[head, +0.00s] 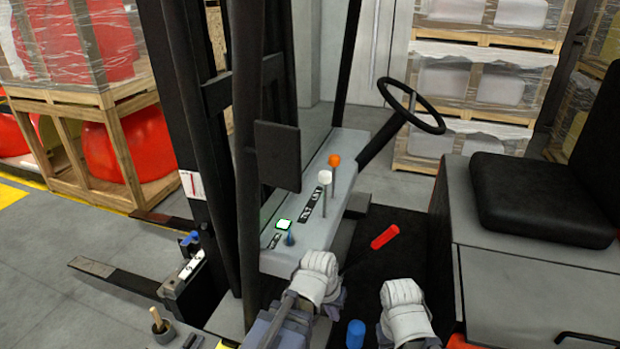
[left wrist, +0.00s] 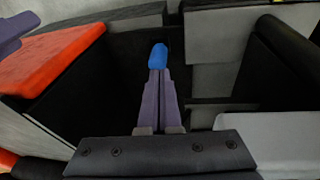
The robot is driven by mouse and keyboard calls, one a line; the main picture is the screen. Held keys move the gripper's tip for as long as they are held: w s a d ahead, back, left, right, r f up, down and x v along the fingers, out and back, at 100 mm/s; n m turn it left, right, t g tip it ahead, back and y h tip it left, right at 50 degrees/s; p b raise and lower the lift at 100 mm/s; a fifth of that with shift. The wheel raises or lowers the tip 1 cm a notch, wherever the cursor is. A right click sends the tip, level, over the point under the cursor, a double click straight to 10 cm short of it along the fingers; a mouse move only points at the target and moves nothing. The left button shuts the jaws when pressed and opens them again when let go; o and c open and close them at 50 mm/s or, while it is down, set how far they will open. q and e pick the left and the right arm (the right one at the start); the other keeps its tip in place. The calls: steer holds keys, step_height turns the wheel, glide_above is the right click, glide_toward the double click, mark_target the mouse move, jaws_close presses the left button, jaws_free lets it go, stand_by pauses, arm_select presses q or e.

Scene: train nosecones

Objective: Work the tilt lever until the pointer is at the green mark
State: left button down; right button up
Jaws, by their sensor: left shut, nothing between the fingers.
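Two levers rise from the grey console, one with a white knob (head: 324,177) and one with an orange knob (head: 334,160). The label strip (head: 311,205) beside them is too small to read surely, so I cannot tell which is the tilt lever. A white scale plate (head: 190,264) with a blue part (head: 188,239) above it sits by the mast. No pointer or green mark can be made out there. My left gripper (head: 336,302) is low in front of the console, apart from the levers. Its fingers (left wrist: 158,82) are shut and empty. My right gripper's fingers do not show.
The steering wheel (head: 412,106), mast post and black seat (head: 540,190) bound the space.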

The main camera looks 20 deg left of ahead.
arm_select(q)
steer(key=w+d+r+n+t+h, duration=0.1)
steer(key=w+r+n+t+h, duration=0.3)
steer(key=w+r+n+t, duration=0.75)
steer(key=w+a+r+n+t+y, duration=0.1)
steer(key=w+a+r+n+y, duration=0.2)
steer(key=a+r+n+y, duration=0.2)
steer(key=w+a+r+n+t+y, duration=0.2)
steer(key=a+r+n+y, duration=0.3)
steer(key=a, duration=0.5)
steer(key=shift+w+n+y, duration=0.4)
steer(key=shift+n, duration=0.15)
steer(key=shift+a+t, duration=0.1)
steer(key=shift+t, duration=0.15)
glide_above(324, 196)
steer(key=s+a, duration=0.2)
steer(key=a, duration=0.1)
steer(key=shift+s+d, duration=0.15)
steer(key=shift+s, duration=0.05)
